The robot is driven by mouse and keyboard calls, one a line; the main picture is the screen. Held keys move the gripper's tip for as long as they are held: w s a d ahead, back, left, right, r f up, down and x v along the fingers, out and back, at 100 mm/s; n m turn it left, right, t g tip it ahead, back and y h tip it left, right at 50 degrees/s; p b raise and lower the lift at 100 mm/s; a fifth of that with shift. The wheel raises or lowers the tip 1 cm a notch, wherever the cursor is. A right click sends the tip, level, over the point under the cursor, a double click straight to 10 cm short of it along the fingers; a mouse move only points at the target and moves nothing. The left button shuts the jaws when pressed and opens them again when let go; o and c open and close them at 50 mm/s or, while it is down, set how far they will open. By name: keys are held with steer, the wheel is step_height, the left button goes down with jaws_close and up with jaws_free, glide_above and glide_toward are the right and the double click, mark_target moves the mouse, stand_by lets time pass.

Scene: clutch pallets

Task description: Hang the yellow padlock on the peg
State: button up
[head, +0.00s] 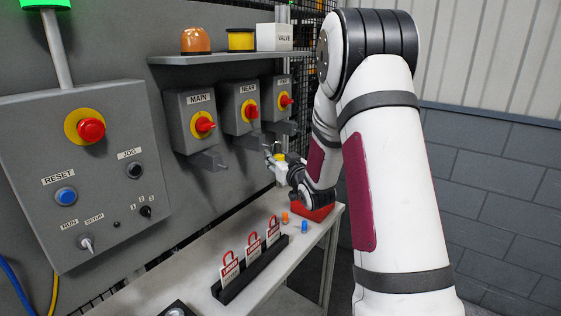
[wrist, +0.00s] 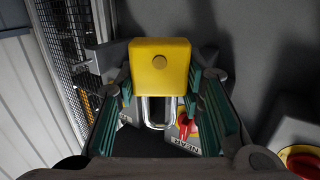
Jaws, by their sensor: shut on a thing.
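The yellow padlock (head: 280,157) is held in my gripper (head: 276,161), below and right of the middle switch box. In the wrist view, its yellow body (wrist: 160,68) sits between the teal finger pads, and its silver shackle (wrist: 157,112) extends down the picture. Grey peg-like brackets stick out under the switch boxes: a left one (head: 209,160), a middle one (head: 251,141) and a right one (head: 283,127). The padlock is close to the middle bracket; I cannot tell whether they touch. Which bracket is the peg is not clear.
The switch boxes, left (head: 200,120), middle (head: 240,105) and right (head: 277,93), have red knobs and stand under a shelf (head: 215,58). The bench (head: 190,258) below bears a black rack (head: 250,272) with red-shackled tags and a red box (head: 314,212).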

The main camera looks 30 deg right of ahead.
steer(key=shift+w+a+b, duration=0.3)
steer(key=shift+w+b, duration=0.05)
steer(key=shift+w, duration=0.3)
steer(key=shift+w+a+b, duration=0.25)
steer(key=shift+w+b, duration=0.05)
steer(key=shift+w, duration=0.3)
steer(key=shift+w+a+f+b, duration=0.15)
steer(key=shift+w+a+b, duration=0.1)
steer(key=shift+w+b, duration=0.05)
steer(key=shift+c, duration=0.5)
steer(key=shift+w+f, duration=0.45)
jaws_close()
steer(key=shift+s, duration=0.1)
steer(key=o, duration=1.3)
jaws_free()
steer(key=shift+s, duration=0.1)
